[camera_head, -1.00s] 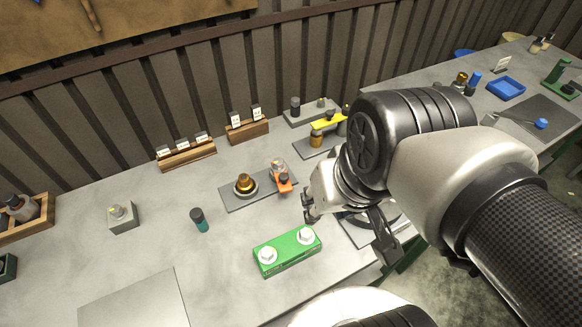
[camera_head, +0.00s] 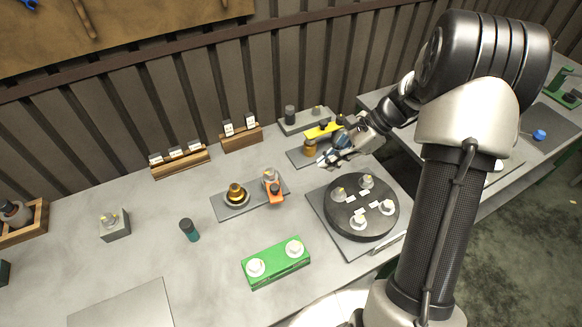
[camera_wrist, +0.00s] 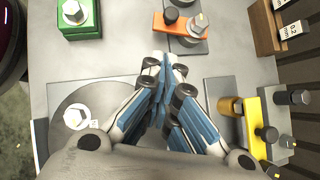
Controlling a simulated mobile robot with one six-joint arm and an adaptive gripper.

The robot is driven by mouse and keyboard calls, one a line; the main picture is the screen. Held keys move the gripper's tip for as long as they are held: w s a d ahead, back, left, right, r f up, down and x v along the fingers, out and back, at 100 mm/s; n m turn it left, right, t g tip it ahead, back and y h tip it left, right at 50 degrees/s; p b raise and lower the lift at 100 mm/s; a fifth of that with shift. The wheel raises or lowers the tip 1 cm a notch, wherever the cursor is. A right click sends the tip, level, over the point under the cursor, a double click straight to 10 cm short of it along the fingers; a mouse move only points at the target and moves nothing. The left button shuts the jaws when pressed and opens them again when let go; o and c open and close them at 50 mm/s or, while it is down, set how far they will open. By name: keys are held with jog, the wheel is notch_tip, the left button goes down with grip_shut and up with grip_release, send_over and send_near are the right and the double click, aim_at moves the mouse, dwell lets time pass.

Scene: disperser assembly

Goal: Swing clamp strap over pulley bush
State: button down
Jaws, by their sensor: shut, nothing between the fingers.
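An orange strap (camera_head: 274,191) with a silver bolt is on a grey plate (camera_head: 222,209), right of a brass flanged bush (camera_head: 236,194). The strap points toward the front, beside the bush and not over it. It also shows at the top of the wrist view (camera_wrist: 181,24). A yellow strap (camera_head: 324,130) is on another plate at the back, with a brass cylinder (camera_head: 310,148) at its left end; both show in the wrist view, the strap (camera_wrist: 256,126) beside the cylinder (camera_wrist: 230,106). My gripper (camera_head: 325,162) is shut and empty, above the bench in front of the yellow strap's plate.
A dark round disc (camera_head: 362,222) with several bolts lies front right of my gripper. A green block (camera_head: 276,265) with two white hex heads is at the front. A teal-and-black bottle (camera_head: 189,230) stands left. Wooden label racks (camera_head: 180,162) line the back.

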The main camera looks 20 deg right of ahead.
jog(key=f, duration=0.2)
jog(key=b, duration=0.4)
send_near(279, 193)
jog(key=f, duration=0.1)
jog(key=d+f, duration=0.1)
jog(key=f, duration=0.1)
jog(key=shift+s+f+m, duration=0.15)
jog(key=shift+f+m, duration=0.1)
jog(key=shift+m, duration=0.15)
jog(key=shift+a, duration=1.1)
jog(key=shift+w+a, duration=0.3)
jog(key=shift+a, duration=0.3)
jog(key=shift+a, duration=0.15)
